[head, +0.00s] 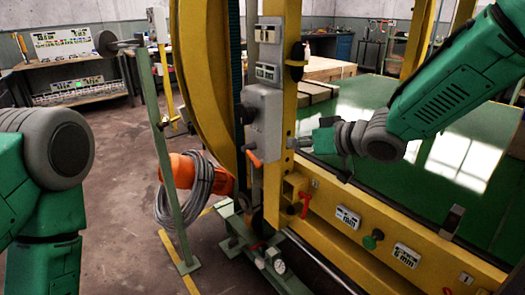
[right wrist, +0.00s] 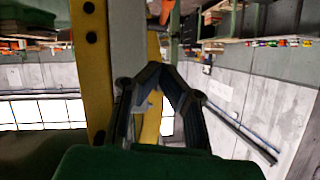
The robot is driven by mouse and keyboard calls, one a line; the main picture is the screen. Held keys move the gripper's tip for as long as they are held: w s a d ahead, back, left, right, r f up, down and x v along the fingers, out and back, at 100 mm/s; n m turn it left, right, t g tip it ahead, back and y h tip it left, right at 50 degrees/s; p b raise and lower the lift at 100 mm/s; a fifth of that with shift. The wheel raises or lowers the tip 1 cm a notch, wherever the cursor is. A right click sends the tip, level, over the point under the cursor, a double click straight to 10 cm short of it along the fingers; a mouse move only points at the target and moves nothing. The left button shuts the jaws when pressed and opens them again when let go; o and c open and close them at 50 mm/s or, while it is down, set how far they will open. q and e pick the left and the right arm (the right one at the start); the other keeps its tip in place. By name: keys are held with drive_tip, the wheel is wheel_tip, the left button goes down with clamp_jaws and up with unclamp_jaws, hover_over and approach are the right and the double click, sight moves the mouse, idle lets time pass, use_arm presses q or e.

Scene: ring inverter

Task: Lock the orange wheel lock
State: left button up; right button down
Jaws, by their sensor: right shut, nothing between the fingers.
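An orange handle (head: 254,159) sticks out at the lower end of a grey box (head: 263,122) on the yellow upright. A red-orange lever (head: 304,204) hangs lower down on a yellow block at the frame's corner. I cannot tell for sure which of them is the wheel lock. My right gripper (head: 293,143) reaches in from the right, beside the yellow upright, above the lever and right of the orange handle. In the right wrist view its fingers (right wrist: 164,76) meet at the tips, shut and empty. My left arm shows at the left edge; its gripper is out of view.
The yellow ring frame (head: 200,70) and yellow upright (head: 290,70) stand close to my right gripper. A green post (head: 165,150) carries coiled grey cable (head: 200,180) beside an orange unit. The front yellow beam (head: 400,235) bears a green knob (head: 373,239). Floor at left is clear.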

drive_tip(key=b, duration=0.2)
approach(248, 151)
drive_tip(key=shift+w+a+r, duration=0.15)
drive_tip(key=shift+w+a, duration=0.75)
drive_tip(key=shift+w, duration=0.25)
drive_tip(key=shift+w+a+f+b, duration=0.25)
drive_tip(key=shift+a+f, duration=0.15)
drive_tip(key=shift+f, duration=0.2)
drive_tip(key=shift+w+a+f+b, duration=0.2)
drive_tip(key=shift+a+f, duration=0.2)
drive_tip(key=shift+f, duration=0.2)
drive_tip(key=shift+w+d+f, duration=0.1)
drive_tip(key=shift+f, duration=0.5)
drive_tip(key=shift+d+f+b, duration=0.1)
drive_tip(key=shift+d+b, duration=0.1)
drive_tip(key=shift+b, duration=0.1)
drive_tip(key=shift+a, duration=0.1)
